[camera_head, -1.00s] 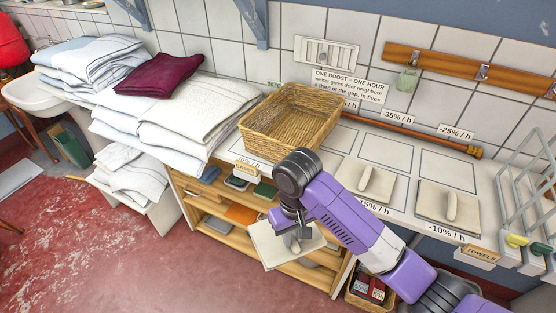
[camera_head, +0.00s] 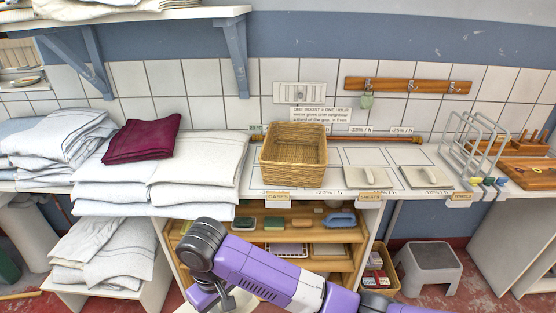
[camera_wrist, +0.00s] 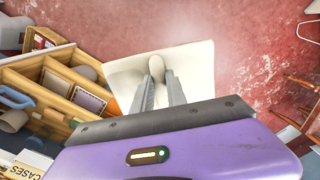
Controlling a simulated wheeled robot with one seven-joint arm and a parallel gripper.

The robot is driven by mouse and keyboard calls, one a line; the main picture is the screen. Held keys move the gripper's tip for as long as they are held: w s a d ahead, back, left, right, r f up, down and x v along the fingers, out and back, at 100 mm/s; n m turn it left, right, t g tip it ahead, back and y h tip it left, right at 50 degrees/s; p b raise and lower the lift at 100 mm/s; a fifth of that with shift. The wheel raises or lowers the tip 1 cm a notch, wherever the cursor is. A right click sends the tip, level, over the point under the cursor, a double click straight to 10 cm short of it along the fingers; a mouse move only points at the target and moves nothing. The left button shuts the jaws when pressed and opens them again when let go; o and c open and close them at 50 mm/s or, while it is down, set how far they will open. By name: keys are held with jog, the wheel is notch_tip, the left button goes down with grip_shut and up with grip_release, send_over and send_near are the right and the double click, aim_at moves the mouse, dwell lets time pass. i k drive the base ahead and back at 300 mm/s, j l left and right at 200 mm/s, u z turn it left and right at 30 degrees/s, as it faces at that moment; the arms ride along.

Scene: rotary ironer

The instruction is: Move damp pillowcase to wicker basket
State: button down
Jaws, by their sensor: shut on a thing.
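The wicker basket (camera_head: 292,179) stands on the counter in the head view, and it looks empty. My gripper (camera_wrist: 161,78) is shut on the raised grip of a flat cream slab (camera_wrist: 190,68), held below counter height. In the head view my gripper is at the bottom edge, in front of the shelves and below the basket, and part of the slab (camera_head: 243,301) shows beside it. A folded burgundy cloth (camera_head: 143,138) lies on the white linen stack left of the basket. I cannot tell which piece is the damp pillowcase.
Two similar cream slabs with grips, one left (camera_head: 368,177) and one right (camera_head: 425,177), lie on the counter right of the basket. White folded linen (camera_head: 200,160) fills the counter's left. A wire rack (camera_head: 470,145) and a grey step stool (camera_head: 428,268) are at the right.

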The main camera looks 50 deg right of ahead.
aim_at(294, 160)
jog(key=j+z, duration=0.6)
jog(key=z, duration=0.25)
jog(key=j+z, duration=0.4)
